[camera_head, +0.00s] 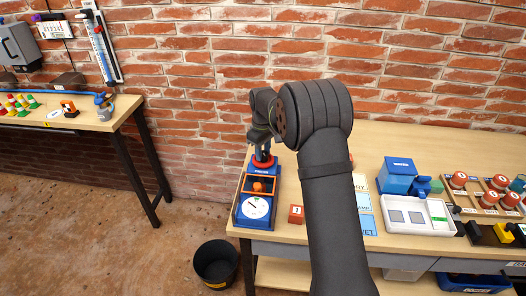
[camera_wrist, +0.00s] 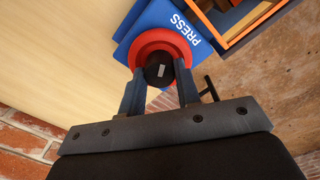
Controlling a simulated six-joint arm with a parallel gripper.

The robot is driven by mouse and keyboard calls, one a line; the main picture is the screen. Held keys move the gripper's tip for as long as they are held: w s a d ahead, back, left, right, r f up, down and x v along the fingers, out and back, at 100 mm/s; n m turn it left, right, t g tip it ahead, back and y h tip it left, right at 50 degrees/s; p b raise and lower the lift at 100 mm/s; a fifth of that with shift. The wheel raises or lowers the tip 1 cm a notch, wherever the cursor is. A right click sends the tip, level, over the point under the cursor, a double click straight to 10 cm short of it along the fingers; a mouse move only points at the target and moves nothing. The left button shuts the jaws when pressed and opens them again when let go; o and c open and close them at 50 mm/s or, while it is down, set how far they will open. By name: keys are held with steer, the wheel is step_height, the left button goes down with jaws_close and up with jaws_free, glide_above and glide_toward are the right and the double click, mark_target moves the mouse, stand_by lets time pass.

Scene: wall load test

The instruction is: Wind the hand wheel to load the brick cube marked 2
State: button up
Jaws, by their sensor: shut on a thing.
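The blue press (camera_head: 255,208) stands at the left end of the wooden bench, with an orange-edged frame and a white dial on its front. Its red hand wheel (camera_head: 263,162) sits on top; in the wrist view the red wheel (camera_wrist: 152,38) has a black hub (camera_wrist: 159,70). My gripper (camera_head: 263,150) points down at the wheel; in the wrist view its fingers (camera_wrist: 160,84) are shut on the hub. An orange-red block (camera_head: 258,186) shows inside the press frame; its mark is unreadable. A brick cube marked 1 (camera_head: 296,214) stands right of the press. I cannot make out a 2.
A blue box (camera_head: 397,176) and a white tray (camera_head: 418,216) stand right of my arm. Red-topped pieces (camera_head: 459,180) sit farther right. A black bucket (camera_head: 215,263) stands on the floor. My arm hides part of the bench and its cards.

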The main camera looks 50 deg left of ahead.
steer(key=m, duration=0.4)
steer(key=shift+m, duration=2.5)
steer(key=o, duration=1)
step_height(320, 180, up, 18)
steer(key=shift+s+a+f, duration=0.1)
steer(key=shift+s+f, duration=0.05)
steer(key=shift+f, duration=0.1)
steer(key=shift+f, duration=0.15)
step_height(320, 180, down, 17)
steer(key=shift+f, duration=0.1)
